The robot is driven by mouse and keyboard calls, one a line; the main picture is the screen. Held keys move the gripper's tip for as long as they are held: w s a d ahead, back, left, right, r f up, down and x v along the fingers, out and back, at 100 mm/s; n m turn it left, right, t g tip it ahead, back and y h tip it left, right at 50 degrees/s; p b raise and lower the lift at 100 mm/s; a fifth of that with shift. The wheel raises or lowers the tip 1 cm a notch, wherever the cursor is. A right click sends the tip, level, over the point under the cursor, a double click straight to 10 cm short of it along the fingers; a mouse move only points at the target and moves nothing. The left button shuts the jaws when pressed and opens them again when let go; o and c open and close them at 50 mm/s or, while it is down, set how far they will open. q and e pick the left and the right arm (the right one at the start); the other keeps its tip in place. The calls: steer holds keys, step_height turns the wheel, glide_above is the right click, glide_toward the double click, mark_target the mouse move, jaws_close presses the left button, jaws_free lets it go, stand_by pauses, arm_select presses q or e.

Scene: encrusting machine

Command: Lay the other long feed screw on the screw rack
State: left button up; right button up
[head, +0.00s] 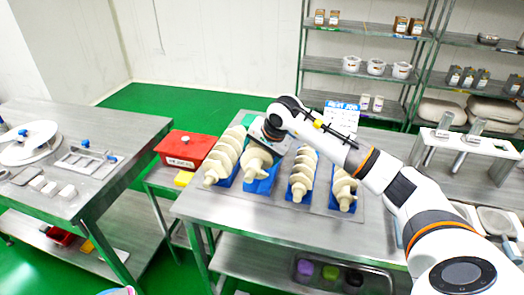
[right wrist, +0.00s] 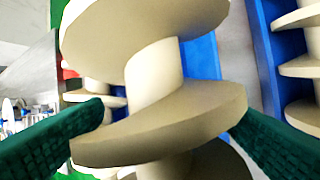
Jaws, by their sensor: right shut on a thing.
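Several cream feed screws lie side by side on blue cradles of the screw rack on the steel table. My right gripper (head: 270,130) reaches over the far end of the second screw from the left (head: 256,164). In the right wrist view its green fingers stand on both sides of that cream screw (right wrist: 165,130), shut on it. The screw is over its blue cradle (head: 262,186); I cannot tell whether it rests there or is slightly raised. The leftmost screw (head: 225,157) lies close beside it. Two shorter screws (head: 301,176) (head: 343,187) lie to the right. My left gripper is out of view.
A red box (head: 186,150) stands left of the screws. A white sign (head: 341,118) stands behind them. A white stand (head: 466,141) is at the right. The table's front strip (head: 250,222) is clear. Another steel table (head: 120,140) is at the left.

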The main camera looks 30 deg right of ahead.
steer(key=shift+r, duration=0.15)
steer(key=shift+r+p, duration=0.35)
steer(key=shift+r, duration=0.3)
steer(key=shift+f, duration=0.15)
steer(key=shift+f+b, duration=1.05)
steer(key=shift+f, duration=0.1)
steer(key=shift+f, duration=0.1)
steer(key=shift+f+b, duration=1.1)
steer(key=shift+f, duration=0.2)
steer(key=shift+f, duration=0.1)
